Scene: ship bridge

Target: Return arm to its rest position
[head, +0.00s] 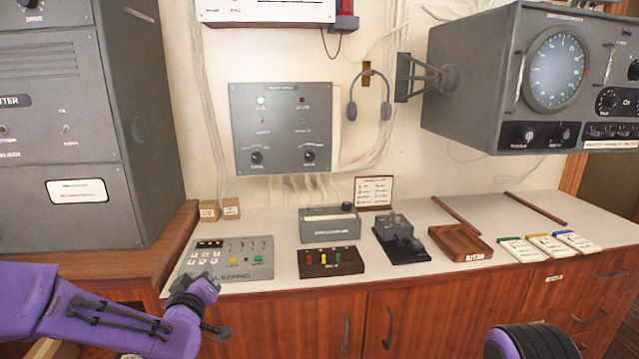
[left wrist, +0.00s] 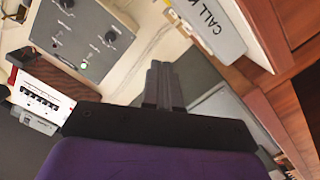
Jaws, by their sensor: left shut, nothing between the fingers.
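My left arm, purple, comes in from the left in the head view. In the left wrist view the left gripper's dark fingers (left wrist: 160,85) lie together, shut and empty. My right gripper is not in view; a dark, rounded part with purple, apparently of my right arm, shows at the bottom right of the head view.
The white counter (head: 290,262) holds the keypad, a coloured-switch box (head: 332,262), a telegraph key (head: 400,238), a wooden tray (head: 460,242) and several cards. A radar unit (head: 530,75) overhangs at right. A tall grey cabinet (head: 75,190) stands left.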

